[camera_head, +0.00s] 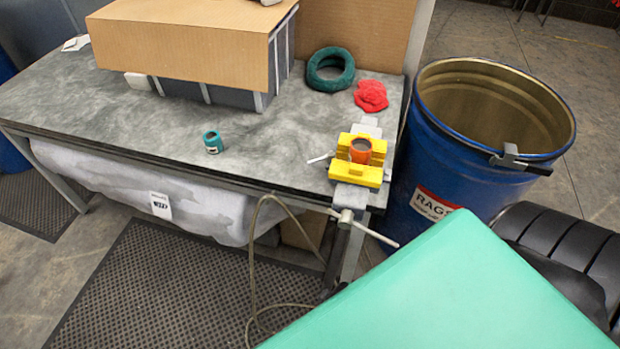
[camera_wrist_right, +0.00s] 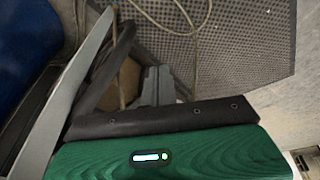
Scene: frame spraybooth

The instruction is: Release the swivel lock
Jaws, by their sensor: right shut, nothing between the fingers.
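The vise (camera_head: 357,176) has yellow jaws and is fixed at the right front corner of the bench. An orange cylinder (camera_head: 360,151) stands between its jaws. A small light lever (camera_head: 320,158) sticks out at the vise's left side; I cannot tell for sure whether it is the swivel lock. A longer metal handle bar (camera_head: 366,229) crosses the vise's front, below the bench top. My right gripper (camera_wrist_right: 155,86) shows in the right wrist view, shut and empty, with no vise visible near it. My left gripper is in neither view.
A blue rags barrel (camera_head: 400,170) stands right of the bench (camera_head: 270,130). A cardboard-topped box (camera_head: 185,45), teal cup (camera_head: 212,142), green ring (camera_head: 331,70) and red cloth (camera_head: 371,96) lie on the bench. A cable (camera_head: 252,270) hangs below. Bench space left of the vise is clear.

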